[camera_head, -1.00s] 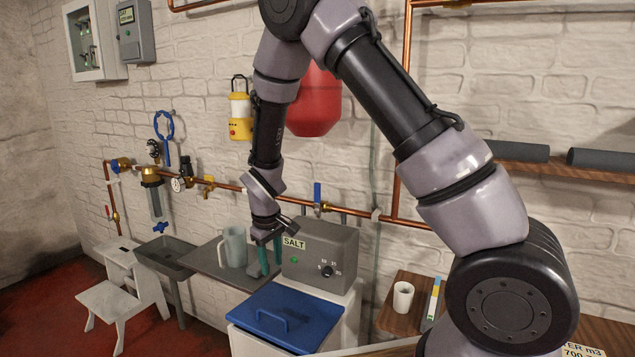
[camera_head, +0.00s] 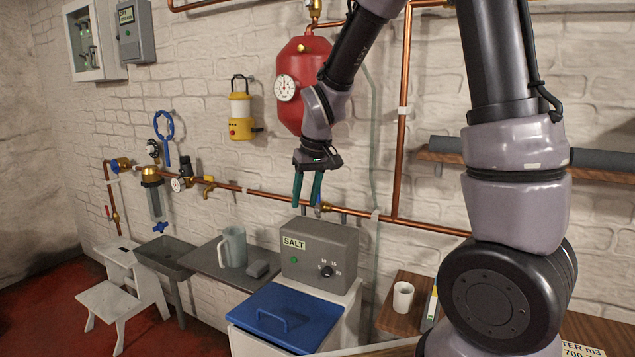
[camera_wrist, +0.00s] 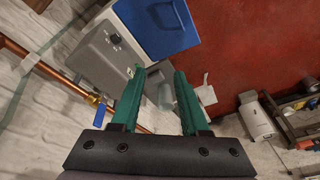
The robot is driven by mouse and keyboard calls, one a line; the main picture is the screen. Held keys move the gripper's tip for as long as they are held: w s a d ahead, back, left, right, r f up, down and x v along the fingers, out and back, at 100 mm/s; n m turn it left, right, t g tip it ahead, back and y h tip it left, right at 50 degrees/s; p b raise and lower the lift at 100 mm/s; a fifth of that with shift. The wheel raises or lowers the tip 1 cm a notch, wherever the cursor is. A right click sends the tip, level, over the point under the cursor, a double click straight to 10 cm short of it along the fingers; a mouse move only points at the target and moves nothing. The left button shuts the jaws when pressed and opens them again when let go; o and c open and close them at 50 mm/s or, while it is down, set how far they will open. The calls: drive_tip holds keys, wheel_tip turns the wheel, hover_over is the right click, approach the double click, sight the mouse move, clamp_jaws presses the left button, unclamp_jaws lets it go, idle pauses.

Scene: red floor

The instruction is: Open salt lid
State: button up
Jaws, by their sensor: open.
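The blue salt lid (camera_head: 284,316) lies flat and closed on the white salt cabinet (camera_head: 340,322), with a raised handle (camera_head: 271,322) on its top. In the wrist view the blue lid (camera_wrist: 150,35) and its handle (camera_wrist: 166,14) are at the upper middle. The grey control box (camera_head: 320,250) labelled SALT stands behind the lid, with a dial and a green button. My gripper (camera_head: 307,204) is open and empty, with green fingers pointing down, in the air above the grey box. The fingertips (camera_wrist: 159,75) are apart and touch nothing that I can make out.
A copper pipe (camera_head: 265,194) runs along the wall behind my gripper. A white cup (camera_head: 403,296) stands on the wooden shelf at right.

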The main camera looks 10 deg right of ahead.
drive_tip(key=shift+m, duration=0.6)
drive_tip(key=shift+s+d+r, duration=0.25)
drive_tip(key=shift+d+r, duration=0.2)
drive_tip(key=shift+r, duration=0.25)
drive_tip(key=shift+s+d+r, duration=0.2)
drive_tip(key=shift+d+r, duration=0.3)
drive_tip(key=shift+r, duration=0.15)
drive_tip(key=shift+s+d+r, duration=0.25)
drive_tip(key=shift+d+r, duration=0.2)
drive_tip(key=shift+r, duration=0.25)
